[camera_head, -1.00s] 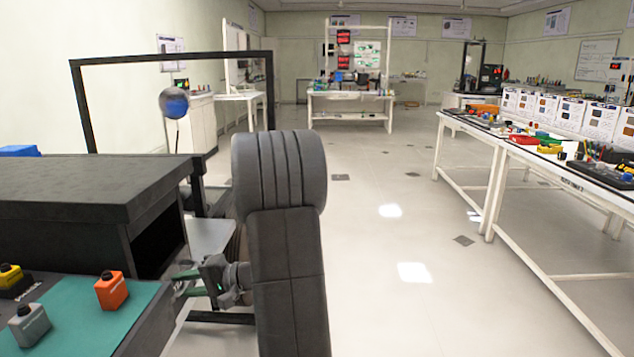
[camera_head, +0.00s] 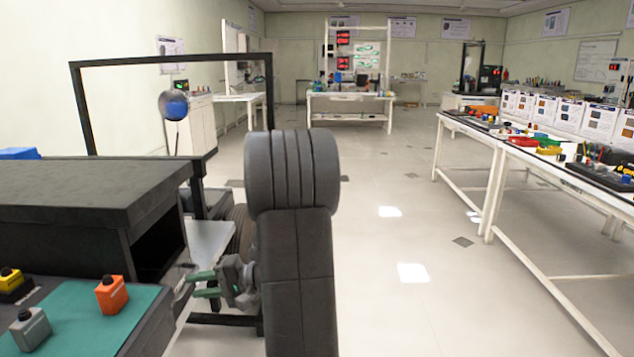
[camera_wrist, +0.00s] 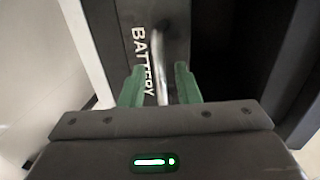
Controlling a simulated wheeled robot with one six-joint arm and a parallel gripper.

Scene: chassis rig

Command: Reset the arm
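My gripper (camera_head: 192,284) is beside the dark chassis rig (camera_head: 80,190), low in front of its open side, with its green fingers pointing left. In the wrist view my gripper (camera_wrist: 158,84) has its two green fingers apart. A silver bar (camera_wrist: 163,55) shows between and beyond them, with gaps on both sides. Beyond it is a dark surface labelled BATTERY (camera_wrist: 142,60). Whether the fingers touch anything is not clear, but they hold nothing that I can see. My arm's thick grey links stand upright in the middle of the head view.
A green mat (camera_head: 85,315) on the rig's near ledge holds an orange block (camera_head: 111,294) and a grey block (camera_head: 30,328). A black frame (camera_head: 170,60) stands behind. White benches (camera_head: 500,150) line the right. The floor between is clear.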

